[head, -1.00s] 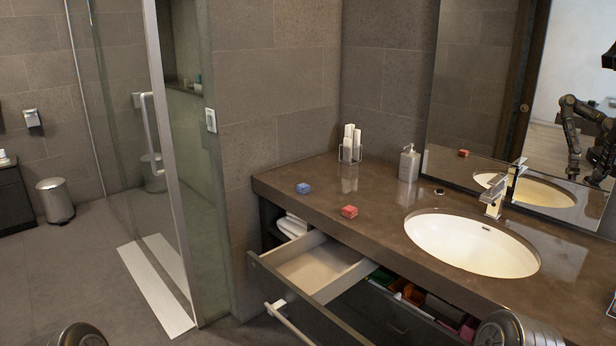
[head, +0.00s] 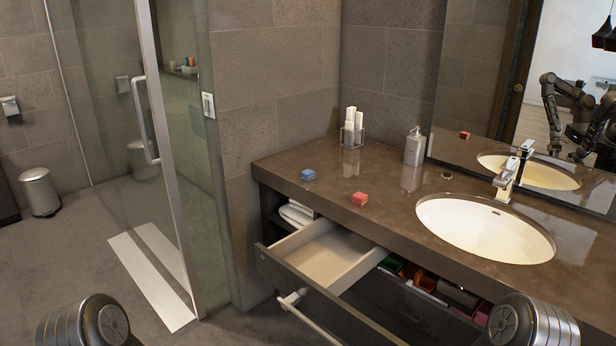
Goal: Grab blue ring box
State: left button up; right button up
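The small blue ring box (head: 308,175) sits on the brown vanity counter (head: 385,222), near its left end and above the open drawer. A similar red box (head: 359,198) sits to its right and a little nearer the front edge, apart from it. Neither gripper shows directly in the head view. Only rounded dark parts of my two arms appear at the bottom left and bottom right, well away from the blue box. Nothing hides the blue box.
An empty drawer (head: 327,250) stands pulled out below the counter, with its bar handle forward. A lower compartment holds several coloured items. A glass shower door is at left.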

aim_at(308, 175)
jog(key=z, duration=0.5)
jog(key=i+j+z, duration=0.1)
jog(key=j+z, duration=0.15)
jog(key=z, duration=0.15)
jog(key=i+j+z, duration=0.1)
jog(key=j+z, duration=0.45)
jog(key=z, duration=0.25)
jog(key=j+z, duration=0.5)
jog(key=j, duration=0.3)
jog(key=k+j, duration=0.1)
jog(key=j, duration=0.35)
jog(key=j+z, duration=0.15)
jog(key=j, duration=0.25)
jog(key=k+j, duration=0.1)
jog(key=j, duration=0.3)
jog(key=k+j+z, duration=0.15)
jog(key=j, duration=0.25)
jog(key=j+z, duration=0.1)
jog(key=j, duration=0.3)
jog(key=k+j, duration=0.15)
jog(key=j, duration=0.25)
jog(key=k+j+z, duration=0.15)
jog(key=j, duration=0.25)
